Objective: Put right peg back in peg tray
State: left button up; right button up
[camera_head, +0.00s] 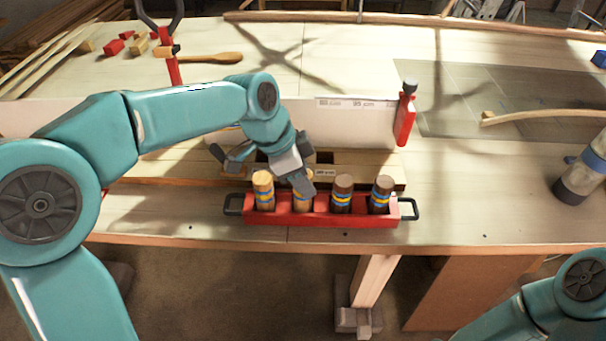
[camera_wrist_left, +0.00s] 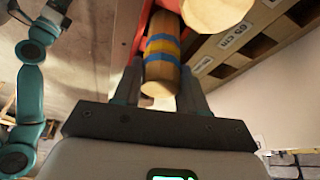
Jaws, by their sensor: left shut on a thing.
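The red peg tray (camera_head: 322,219) has black end handles and sits at the table's front edge. A light wooden peg (camera_head: 263,190) stands at its left end. Two dark brown pegs (camera_head: 342,195) (camera_head: 381,195) stand in its right half. My left gripper (camera_head: 303,186) reaches down over the tray's second place from the left. It is shut on a light peg (camera_wrist_left: 162,60) with blue and yellow bands, which shows between the fingers in the left wrist view. In the head view this peg (camera_head: 302,204) is partly hidden by the gripper and appears to be in the tray.
Behind the tray lies a wooden slotted board (camera_head: 370,170) with size labels, then a white upright panel (camera_head: 350,125). Table right of the tray is clear.

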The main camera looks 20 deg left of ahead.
pick_arm(q)
jog(key=shift+f+b, duration=0.45)
jog(key=shift+f, duration=0.15)
jog(key=o, duration=1.2)
jog(key=shift+c, duration=0.2)
jog(key=shift+r, duration=0.1)
notch_tip(320, 180, up, 9)
jog(key=p, duration=0.7)
